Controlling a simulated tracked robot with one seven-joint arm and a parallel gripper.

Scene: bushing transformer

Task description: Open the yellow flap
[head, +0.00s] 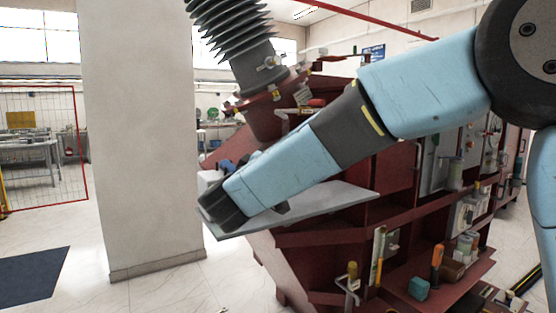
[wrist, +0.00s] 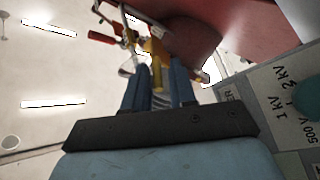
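In the wrist view, a narrow yellow part (wrist: 157,64) stands just beyond my fingertips, near the line between them. It may be the yellow flap, but its full shape is hard to make out. My gripper (wrist: 159,72) has its two blue fingers apart, with a visible gap and nothing clearly held between them. I cannot tell whether a finger touches the yellow part. In the head view, only a bit of my gripper's blue fingers (head: 228,165) shows behind my forearm. No yellow flap can be clearly picked out there.
A dark red transformer body (head: 300,165) fills the middle right. A grey ribbed bushing (head: 228,35) rises from it. A grey panel (head: 335,200) lies below my forearm. A red-handled part (wrist: 102,38) is near the yellow part. A white pillar (head: 140,140) stands left; open floor surrounds it.

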